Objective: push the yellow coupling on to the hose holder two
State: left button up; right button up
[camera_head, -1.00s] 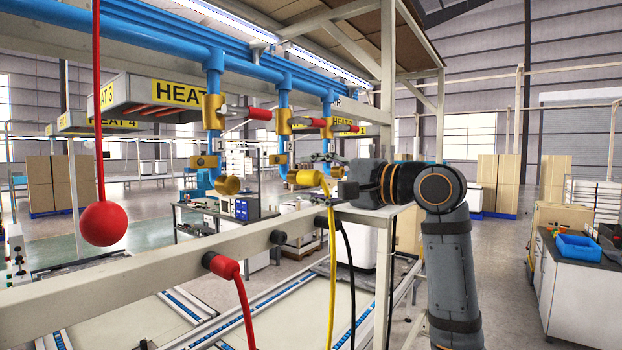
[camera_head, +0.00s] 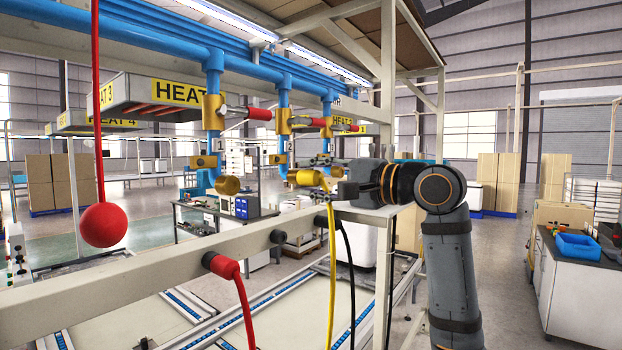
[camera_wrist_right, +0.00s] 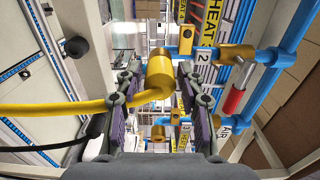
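The yellow coupling (camera_wrist_right: 158,93) on the end of the yellow hose (camera_head: 331,260) is up against the gold-yellow cup of hose holder two (camera_head: 307,177). That cup also shows in the right wrist view (camera_wrist_right: 160,70), beside the "2" label. How deep the coupling sits in it I cannot tell. My right gripper (camera_wrist_right: 159,82) is around the coupling and cup, with its purple-padded fingers spread and gaps on both sides. It also shows in the head view (camera_head: 327,172), partly hidden by the hose. My left gripper is not in view.
A rail (camera_head: 150,262) runs below the holders, with a red coupling (camera_head: 221,265) and a black one (camera_head: 322,222). A red ball (camera_head: 103,225) hangs at left. Holder one's cup (camera_head: 228,185) is empty. Red-handled valves (camera_head: 259,114) are above the holders.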

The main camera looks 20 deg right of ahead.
aim_at(321, 179)
grip_shut()
jog(key=shift+f, duration=0.1)
jog(key=shift+b+v, duration=0.6)
jog(key=shift+v, duration=0.65)
jog(key=shift+s+d, duration=0.1)
jog(key=shift+s+d+b, duration=0.15)
jog(key=shift+b, duration=0.15)
jog(key=shift+b+v, duration=0.7)
jog(key=shift+v, duration=0.75)
